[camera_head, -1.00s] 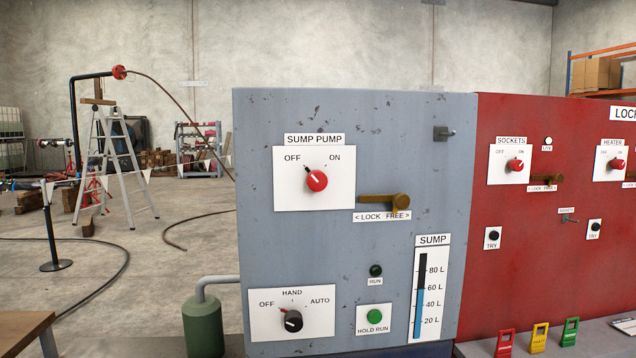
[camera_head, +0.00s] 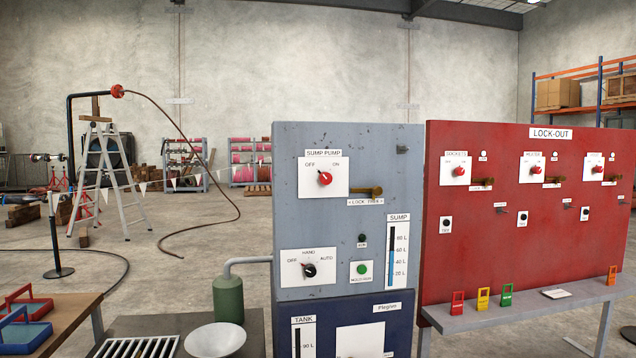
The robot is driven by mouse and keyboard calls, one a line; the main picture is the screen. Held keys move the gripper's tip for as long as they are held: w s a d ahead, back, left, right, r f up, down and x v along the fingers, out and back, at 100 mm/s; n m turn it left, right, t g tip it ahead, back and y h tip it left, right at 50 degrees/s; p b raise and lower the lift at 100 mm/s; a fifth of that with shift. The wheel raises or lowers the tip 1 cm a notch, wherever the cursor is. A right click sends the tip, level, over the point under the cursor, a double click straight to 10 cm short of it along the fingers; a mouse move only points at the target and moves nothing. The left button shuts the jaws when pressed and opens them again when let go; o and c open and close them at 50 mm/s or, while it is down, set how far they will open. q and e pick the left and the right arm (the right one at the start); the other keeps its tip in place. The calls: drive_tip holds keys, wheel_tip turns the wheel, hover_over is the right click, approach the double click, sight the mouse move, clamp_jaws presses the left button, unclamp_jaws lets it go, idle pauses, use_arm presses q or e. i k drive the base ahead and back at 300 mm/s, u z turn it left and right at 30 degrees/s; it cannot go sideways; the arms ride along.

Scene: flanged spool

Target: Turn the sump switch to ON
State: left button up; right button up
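The grey sump panel (camera_head: 320,245) stands in the middle of the head view. Its red sump pump knob (camera_head: 325,178) sits on a white plate marked OFF on the left and ON on the right. The knob's pointer tips up and left, toward OFF. A brass lock lever (camera_head: 365,192) lies sideways below and right of the knob, above a LOCK FREE label (camera_head: 366,202). Neither gripper is in view, so nothing touches the knob.
A black HAND/AUTO selector (camera_head: 309,270), green button (camera_head: 362,268) and sump level gauge (camera_head: 397,255) sit lower on the panel. The red lock-out board (camera_head: 530,230) stands to the right. A green cylinder (camera_head: 228,298) and a white bowl (camera_head: 215,340) are at lower left.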

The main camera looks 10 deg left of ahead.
sight(325, 178)
drive_tip(key=u, duration=0.7)
drive_tip(key=i, duration=0.6)
drive_tip(key=u, duration=0.7)
drive_tip(key=i, duration=0.9)
drive_tip(key=z, duration=0.2)
